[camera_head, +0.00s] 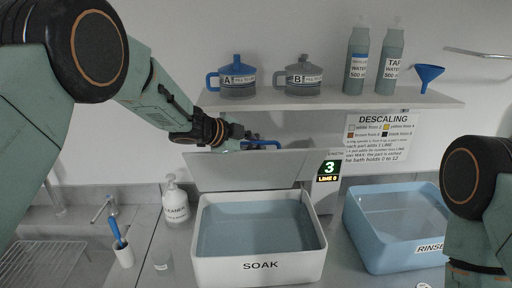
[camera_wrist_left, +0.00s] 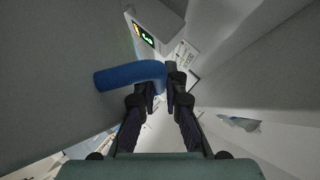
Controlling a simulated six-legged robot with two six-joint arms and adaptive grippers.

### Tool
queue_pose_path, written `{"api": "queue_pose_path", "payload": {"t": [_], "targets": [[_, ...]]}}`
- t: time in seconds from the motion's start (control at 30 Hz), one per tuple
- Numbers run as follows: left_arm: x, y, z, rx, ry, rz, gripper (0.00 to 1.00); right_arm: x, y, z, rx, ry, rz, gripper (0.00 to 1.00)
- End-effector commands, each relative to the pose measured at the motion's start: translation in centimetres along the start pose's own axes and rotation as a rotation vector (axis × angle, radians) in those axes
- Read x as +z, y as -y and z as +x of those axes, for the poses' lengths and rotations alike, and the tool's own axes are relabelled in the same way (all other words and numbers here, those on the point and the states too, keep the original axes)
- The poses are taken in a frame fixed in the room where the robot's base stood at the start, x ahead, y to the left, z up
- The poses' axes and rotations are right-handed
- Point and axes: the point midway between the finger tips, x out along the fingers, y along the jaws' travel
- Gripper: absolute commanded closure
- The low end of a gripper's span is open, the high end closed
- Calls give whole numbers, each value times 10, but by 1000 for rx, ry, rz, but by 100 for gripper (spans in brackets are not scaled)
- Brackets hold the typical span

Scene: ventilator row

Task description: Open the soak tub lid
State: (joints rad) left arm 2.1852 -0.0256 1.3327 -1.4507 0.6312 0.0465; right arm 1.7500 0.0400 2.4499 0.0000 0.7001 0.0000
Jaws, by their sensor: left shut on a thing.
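The white soak tub (camera_head: 259,268) stands on the counter, filled with bluish liquid and marked SOAK. Its grey lid (camera_head: 235,171) is raised behind the tub, tilted back, and the tub's mouth is uncovered. The lid has a blue handle (camera_head: 262,143) on its upper part, which also shows in the left wrist view (camera_wrist_left: 130,76). My left gripper (camera_head: 240,143) is at the handle, and in the left wrist view its fingers (camera_wrist_left: 165,88) are shut on the handle's end. My right arm shows at the right edge, but its gripper is out of view.
A display (camera_head: 328,171) reading 3 stands right of the lid. A blue RINSE tub (camera_head: 390,258) is at the right. A shelf (camera_head: 330,100) above holds jugs, bottles and a funnel.

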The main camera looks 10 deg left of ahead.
Motion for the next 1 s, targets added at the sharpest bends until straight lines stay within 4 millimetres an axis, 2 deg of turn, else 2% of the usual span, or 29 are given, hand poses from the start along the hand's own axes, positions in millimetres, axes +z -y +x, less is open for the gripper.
{"api": "queue_pose_path", "payload": {"t": [0.03, 0.1, 0.63, 0.67, 0.77, 1.0], "targets": [[-1, 7, -1, -7, -4, -3, 100, 0, 0, 0, 0, 0, 0, 60], [-1, 8, 0, -3, -5, -7, 100, 0, 0, 0, 0, 0, 0, 60], [-1, 11, 0, 2, -6, -14, 100, 0, 0, 0, 0, 0, 0, 60], [-1, 11, 0, 2, -6, -14, 89, 0, 0, 0, 0, 0, 0, 60], [-1, 11, 0, 3, -5, -13, 80, 0, 0, 0, 0, 0, 0, 60], [0, 8, 1, 8, -3, -14, 80, 0, 0, 0, 0, 0, 0, 60]]}}
